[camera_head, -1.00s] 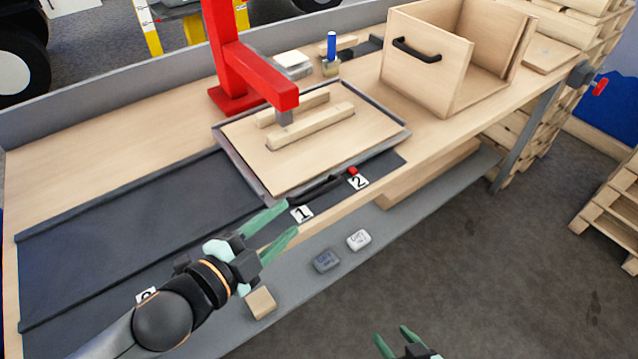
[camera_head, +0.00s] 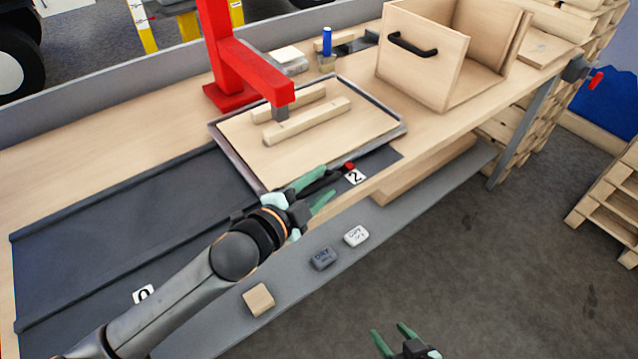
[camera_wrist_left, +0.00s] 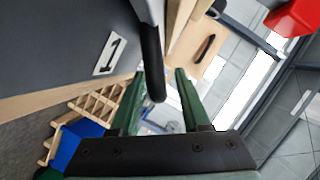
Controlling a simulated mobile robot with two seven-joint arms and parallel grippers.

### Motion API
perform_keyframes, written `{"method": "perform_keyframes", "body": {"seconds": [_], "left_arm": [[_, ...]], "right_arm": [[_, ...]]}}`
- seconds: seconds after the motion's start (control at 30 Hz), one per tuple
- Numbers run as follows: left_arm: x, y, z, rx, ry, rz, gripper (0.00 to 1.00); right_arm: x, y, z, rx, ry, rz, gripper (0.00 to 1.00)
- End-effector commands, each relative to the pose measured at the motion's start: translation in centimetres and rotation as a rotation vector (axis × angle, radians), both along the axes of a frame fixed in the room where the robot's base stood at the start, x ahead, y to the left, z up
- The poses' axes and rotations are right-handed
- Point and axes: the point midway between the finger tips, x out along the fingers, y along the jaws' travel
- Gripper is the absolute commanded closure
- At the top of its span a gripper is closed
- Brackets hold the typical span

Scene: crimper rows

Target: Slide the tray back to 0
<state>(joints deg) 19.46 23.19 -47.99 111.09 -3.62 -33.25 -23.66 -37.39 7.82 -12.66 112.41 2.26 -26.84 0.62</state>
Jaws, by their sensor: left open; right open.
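The tray (camera_head: 396,135) has a grey rim and carries a wooden board with two wooden strips. It sits at the right part of the dark track (camera_head: 130,225), by the 2 label (camera_head: 355,177). The 0 label (camera_head: 143,294) is at the track's lower left. The tray's black handle (camera_head: 333,178) is on its front edge. My left gripper (camera_head: 325,188) is open at the handle. In the left wrist view the handle (camera_wrist_left: 151,50) reaches between the open fingers (camera_wrist_left: 160,75). The 1 label (camera_wrist_left: 108,55) shows only there. My right gripper (camera_head: 390,336) is open and empty, low in the head view.
A red press arm (camera_head: 240,65) reaches over the tray. An open wooden box (camera_head: 420,70) stands right of it. A dark block (camera_head: 323,258), a white block (camera_head: 356,236) and a wooden block (camera_head: 258,299) lie on the lower shelf. The track left of the tray is clear.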

Motion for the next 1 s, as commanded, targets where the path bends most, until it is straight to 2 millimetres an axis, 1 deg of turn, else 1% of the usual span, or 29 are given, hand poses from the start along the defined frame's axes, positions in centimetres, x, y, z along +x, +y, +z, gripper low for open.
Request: {"method": "perform_keyframes", "body": {"seconds": [0.1, 0.13, 0.53, 1.0], "left_arm": [[0.0, 0.01, 0.01, 0.0, 0.0, 0.0, 0.53], [0.0, 0.01, 0.01, 0.0, 0.0, 0.0, 0.55], [-0.02, 0.05, -0.01, 0.0, 0.001, 0.001, 1.0], [-0.03, 0.05, -0.05, 0.0, 0.002, 0.001, 1.0]], "right_arm": [[0.14, 0.04, 0.14, 0.001, -0.004, 0.001, 0.36], [0.14, 0.04, 0.16, 0.001, -0.004, 0.001, 0.36], [0.2, 0.08, 0.24, 0.002, -0.008, 0.001, 0.36], [0.2, 0.06, 0.22, 0.002, -0.008, 0.001, 0.36]]}}
